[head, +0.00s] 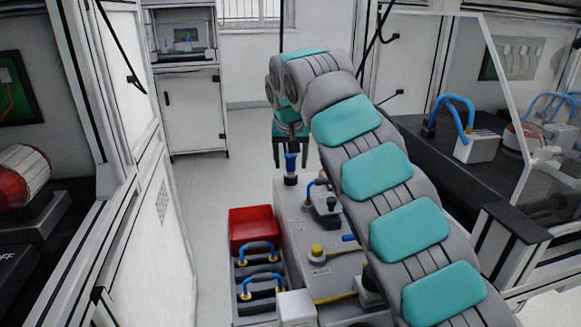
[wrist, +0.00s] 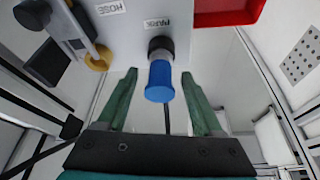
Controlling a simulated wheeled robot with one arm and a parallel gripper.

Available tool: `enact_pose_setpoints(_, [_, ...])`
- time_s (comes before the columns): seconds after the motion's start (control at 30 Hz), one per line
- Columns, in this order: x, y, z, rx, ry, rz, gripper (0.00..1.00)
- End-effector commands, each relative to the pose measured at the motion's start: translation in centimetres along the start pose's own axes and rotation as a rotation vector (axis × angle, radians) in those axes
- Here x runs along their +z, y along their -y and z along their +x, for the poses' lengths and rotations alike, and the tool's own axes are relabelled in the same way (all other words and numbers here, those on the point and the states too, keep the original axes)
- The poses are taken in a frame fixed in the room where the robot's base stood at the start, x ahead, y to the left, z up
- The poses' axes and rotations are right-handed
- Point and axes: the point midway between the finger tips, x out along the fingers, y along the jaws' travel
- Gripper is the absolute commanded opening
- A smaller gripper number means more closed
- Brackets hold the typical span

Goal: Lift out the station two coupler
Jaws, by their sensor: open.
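A blue cylindrical plug (wrist: 159,82) sits in a black collar (wrist: 160,46) on my grey deck, beside a label that seems to read PARK. It also shows in the head view (head: 291,160). My gripper (wrist: 159,77) is open, its green fingers on either side of the blue plug, apart from it. In the head view my gripper (head: 290,150) is over the deck's far end. On the right bench a blue hose loop (head: 454,102) rises by a white block (head: 478,148). No marking shows which part is the station two coupler.
A red bin (head: 252,228) and a dark rack with blue-handled parts (head: 262,284) stand left of the deck. A yellow hook-like part (wrist: 97,58) is left of the plug in the wrist view. A clear panel (head: 508,90) edges the right bench. The floor (head: 205,215) is clear.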

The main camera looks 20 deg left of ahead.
Motion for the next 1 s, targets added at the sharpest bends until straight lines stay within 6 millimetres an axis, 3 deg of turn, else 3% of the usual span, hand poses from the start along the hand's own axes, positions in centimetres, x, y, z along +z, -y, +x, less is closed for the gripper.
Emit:
enact_pose_setpoints(0.17, [-0.02,-0.01,-0.01,0.000,0.000,0.000,0.67])
enact_pose_setpoints(0.77, [-0.03,-0.02,-0.02,-0.001,0.000,0.001,0.00])
enact_pose_setpoints(1.0, [-0.04,-0.03,-0.03,-0.001,0.000,0.001,0.00])
